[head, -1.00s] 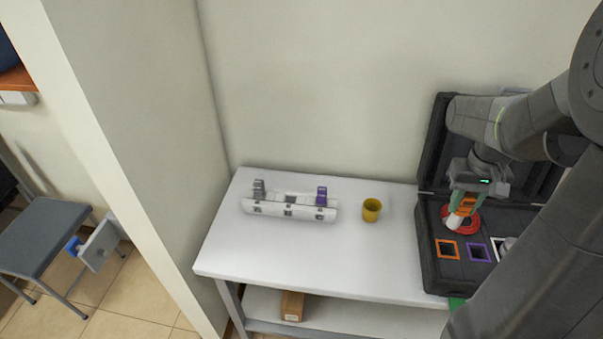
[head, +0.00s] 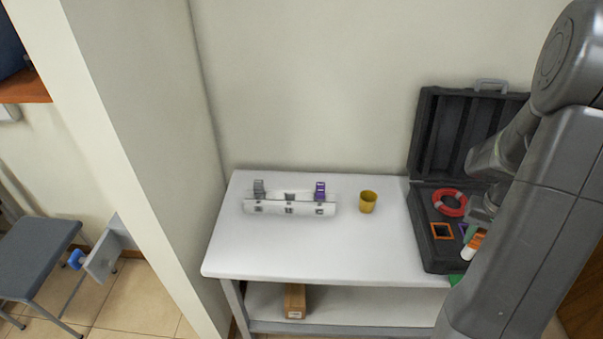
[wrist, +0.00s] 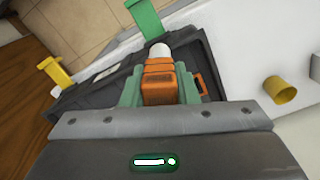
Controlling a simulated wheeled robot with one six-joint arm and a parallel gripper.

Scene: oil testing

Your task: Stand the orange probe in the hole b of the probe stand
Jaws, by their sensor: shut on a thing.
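My gripper (wrist: 158,85) is shut on the orange probe (wrist: 158,78), its green fingers on both sides of the orange body. The probe's white end points away from the wrist. In the head view the orange probe (head: 477,241) shows over the front of the black case, partly hidden by my arm. The probe stand (head: 290,209) is a white block on the left half of the table. The middle hole (head: 290,197) looks empty. Hole letters cannot be read.
The open black case (head: 424,225) stands on the table's right, holding a red ring (head: 449,203) and an orange square frame (head: 441,231). A yellow cup (head: 368,201) stands between stand and case. The white table (head: 300,250) is clear in front.

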